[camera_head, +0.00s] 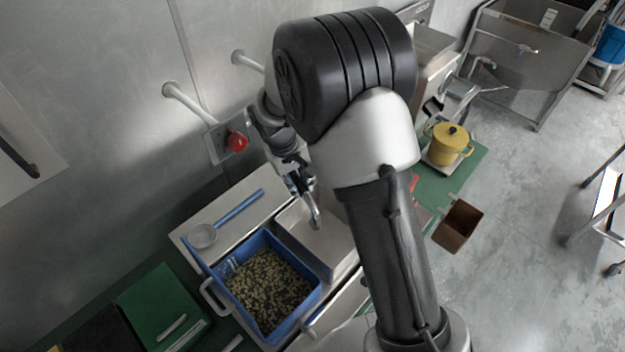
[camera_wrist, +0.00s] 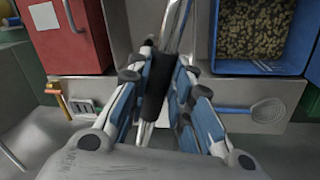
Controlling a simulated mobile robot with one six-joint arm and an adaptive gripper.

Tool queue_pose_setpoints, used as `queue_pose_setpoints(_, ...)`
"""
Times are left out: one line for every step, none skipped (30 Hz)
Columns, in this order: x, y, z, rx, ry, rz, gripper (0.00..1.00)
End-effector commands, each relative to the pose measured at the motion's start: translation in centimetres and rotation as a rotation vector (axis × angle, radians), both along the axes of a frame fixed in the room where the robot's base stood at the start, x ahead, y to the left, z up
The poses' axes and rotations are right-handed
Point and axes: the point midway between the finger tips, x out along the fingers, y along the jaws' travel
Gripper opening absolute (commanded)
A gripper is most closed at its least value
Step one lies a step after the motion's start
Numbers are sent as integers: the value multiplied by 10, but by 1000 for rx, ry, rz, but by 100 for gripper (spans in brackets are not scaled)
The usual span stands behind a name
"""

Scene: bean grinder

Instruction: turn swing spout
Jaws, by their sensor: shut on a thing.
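The swing spout (camera_head: 315,213) is a thin curved metal tube over the steel sink (camera_head: 331,240) in the head view. In the wrist view it is a shiny metal tube (camera_wrist: 178,22) with a black sleeve (camera_wrist: 157,90) lower down. My gripper (camera_wrist: 164,62) has its blue-lined fingers on both sides of the black sleeve and is shut on it. In the head view my gripper (camera_head: 290,172) is partly hidden behind my arm. The spout's base is hidden there.
A blue bin (camera_head: 243,313) of beans stands left of the sink, with a blue-handled strainer (camera_head: 203,236) behind it. A red knob (camera_head: 237,142) sticks out from the wall. A yellow pot (camera_head: 448,148) stands at the right. A red box (camera_wrist: 68,38) shows in the wrist view.

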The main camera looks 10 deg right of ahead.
Motion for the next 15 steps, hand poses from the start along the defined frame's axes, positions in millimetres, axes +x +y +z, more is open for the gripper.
queue_pose_setpoints(-2, 11, -3, 1, -2, -36, 0)
queue_pose_setpoints(-3, 17, -3, 0, 0, -63, 0)
queue_pose_setpoints(-4, 24, -3, 1, -2, -99, 0)
queue_pose_setpoints(-5, 30, -3, 0, -1, -126, 0)
queue_pose_setpoints(-6, 36, -3, 1, 0, -152, 0)
queue_pose_setpoints(-6, 42, -2, 0, 0, -186, 0)
queue_pose_setpoints(-6, 48, -2, 0, -1, -210, 0)
queue_pose_setpoints(-7, 53, -2, 0, 0, -234, 0)
queue_pose_setpoints(-6, 59, -1, 0, -2, -265, 0)
queue_pose_setpoints(-7, 64, -1, 0, 0, -288, 0)
queue_pose_setpoints(-6, 68, -1, 1, 0, -310, 0)
queue_pose_setpoints(-6, 73, -1, 0, 0, -338, 0)
queue_pose_setpoints(-6, 77, -1, 0, 1, -356, 0)
queue_pose_setpoints(-5, 81, -1, 0, -1, -374, 0)
queue_pose_setpoints(-5, 86, 0, 0, 1, -397, 0)
